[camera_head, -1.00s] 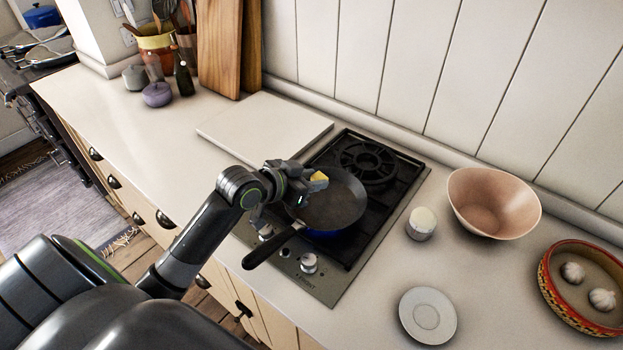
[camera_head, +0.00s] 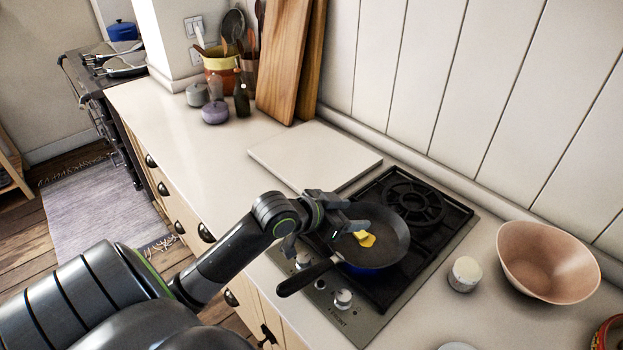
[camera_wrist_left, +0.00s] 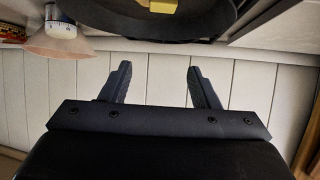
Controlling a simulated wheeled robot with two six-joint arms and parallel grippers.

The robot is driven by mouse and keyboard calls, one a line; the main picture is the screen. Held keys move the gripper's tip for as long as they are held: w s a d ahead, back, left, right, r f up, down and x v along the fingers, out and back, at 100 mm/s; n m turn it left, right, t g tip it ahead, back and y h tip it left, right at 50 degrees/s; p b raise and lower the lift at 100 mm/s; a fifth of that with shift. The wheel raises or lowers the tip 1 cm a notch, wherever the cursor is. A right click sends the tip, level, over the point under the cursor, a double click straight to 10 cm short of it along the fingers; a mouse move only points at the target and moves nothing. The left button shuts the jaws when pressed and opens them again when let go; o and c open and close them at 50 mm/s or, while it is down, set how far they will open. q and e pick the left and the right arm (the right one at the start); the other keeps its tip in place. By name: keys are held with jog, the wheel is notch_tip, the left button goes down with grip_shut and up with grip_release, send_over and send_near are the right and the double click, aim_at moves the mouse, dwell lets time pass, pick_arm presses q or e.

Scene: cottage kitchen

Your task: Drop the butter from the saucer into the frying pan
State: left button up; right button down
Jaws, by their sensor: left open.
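The yellow butter (camera_head: 364,239) lies in the dark frying pan (camera_head: 388,226), near its left side. In the left wrist view the butter (camera_wrist_left: 163,5) shows at the top edge, inside the pan (camera_wrist_left: 110,18). The pan sits on the gas hob, its black handle pointing to the lower left. My left gripper (camera_head: 345,229) is open and empty, just left of the butter, over the pan's near left rim. The saucer (camera_head: 457,346) shows only as a sliver at the bottom edge. My right gripper is not in view.
The hob (camera_head: 441,237) has a free burner behind the pan. A white board (camera_head: 314,156) lies to its left. A small white jar (camera_head: 464,274) and a pink bowl (camera_head: 549,262) stand to its right. The counter at left is mostly clear.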

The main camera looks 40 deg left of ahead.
pick_arm(q)
jog(key=p+v, duration=0.3)
jog(key=v, duration=1.2)
jog(key=shift+p, duration=0.3)
